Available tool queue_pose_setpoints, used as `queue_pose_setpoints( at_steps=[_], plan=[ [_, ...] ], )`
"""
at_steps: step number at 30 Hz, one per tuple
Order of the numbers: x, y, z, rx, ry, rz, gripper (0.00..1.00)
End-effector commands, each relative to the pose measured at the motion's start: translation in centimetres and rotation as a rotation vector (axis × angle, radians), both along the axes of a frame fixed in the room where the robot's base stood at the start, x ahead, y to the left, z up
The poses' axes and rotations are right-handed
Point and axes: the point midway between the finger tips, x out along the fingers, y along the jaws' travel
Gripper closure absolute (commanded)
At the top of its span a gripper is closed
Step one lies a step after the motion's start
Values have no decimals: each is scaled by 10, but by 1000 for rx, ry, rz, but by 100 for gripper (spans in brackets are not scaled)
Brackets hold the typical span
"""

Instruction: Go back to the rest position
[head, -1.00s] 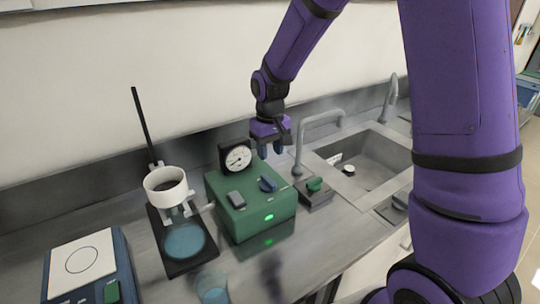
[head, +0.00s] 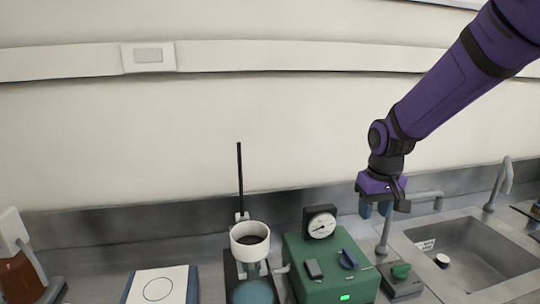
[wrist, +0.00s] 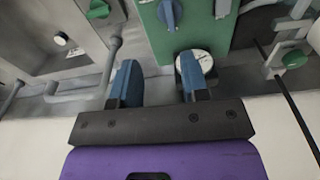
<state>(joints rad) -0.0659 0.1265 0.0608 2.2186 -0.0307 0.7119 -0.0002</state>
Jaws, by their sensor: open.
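My gripper (head: 376,208) hangs at the end of my purple arm, above the back of the bench, just right of the green box's dial gauge. In the wrist view its two blue fingers (wrist: 158,85) are spread apart with nothing between them, so it is open and empty. The green box (head: 335,262) with a dial gauge (head: 320,223), a blue knob (head: 347,259) and a lit green light stands below and left of the gripper. In the wrist view the gauge (wrist: 203,60) shows partly behind the right finger.
A stand with a white ring-shaped cup (head: 250,247) and a tall black rod (head: 240,178) is left of the box. A faucet (head: 386,235) and sink (head: 470,258) are to the right. A flat white-topped device (head: 160,286) is at front left.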

Motion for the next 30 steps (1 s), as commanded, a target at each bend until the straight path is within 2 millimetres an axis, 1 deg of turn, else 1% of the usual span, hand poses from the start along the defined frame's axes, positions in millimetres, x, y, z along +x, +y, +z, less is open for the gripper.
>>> queue_pose_setpoints(
  at_steps=[1, 6, 12, 15, 24, 30],
  plan=[
    [-9, -3, 14, 1, -21, -7, 58],
    [-38, -13, 49, 3, -75, -30, 58],
    [-76, -23, 84, 8, -137, -54, 58],
    [-96, -28, 98, 10, -166, -67, 58],
    [-158, -40, 130, 23, -261, -103, 58],
    [-200, -46, 141, 34, -321, -125, 58]
  ],
)
